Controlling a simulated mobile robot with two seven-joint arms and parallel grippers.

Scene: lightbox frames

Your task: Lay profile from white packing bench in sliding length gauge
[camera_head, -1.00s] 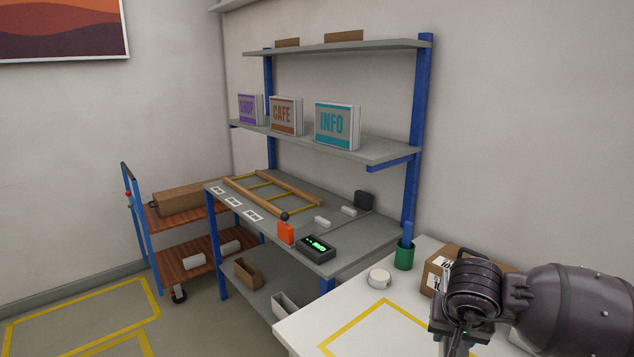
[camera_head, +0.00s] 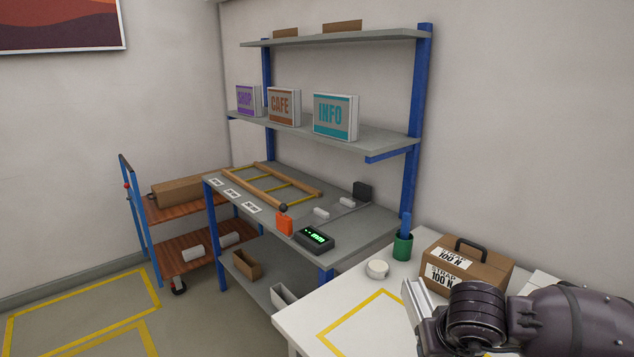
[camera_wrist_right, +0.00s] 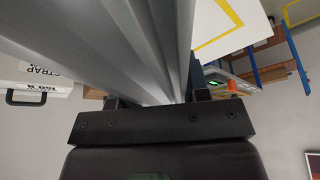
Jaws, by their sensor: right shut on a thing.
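A grey ridged metal profile (camera_wrist_right: 125,45) is held in my right gripper (camera_wrist_right: 157,98), filling much of the right wrist view. In the head view a pale end of the profile (camera_head: 415,302) shows left of my wrist, above the white packing bench (camera_head: 296,322). My right gripper's fingers are hidden in the head view. The sliding length gauge lies on the grey bench, with a thin rail (camera_head: 343,216), a black end block (camera_head: 362,191), white blocks (camera_head: 347,202), an orange part (camera_head: 284,223) and a lit display (camera_head: 315,239). My left gripper is out of view.
A green cup (camera_head: 402,248), a white roll (camera_head: 377,269) and a strap box (camera_head: 467,264) stand on the white bench. A wooden frame (camera_head: 292,183) lies on the grey bench (camera_head: 365,238). A shelf (camera_head: 385,146) with signs overhangs it. A trolley (camera_head: 180,245) stands left.

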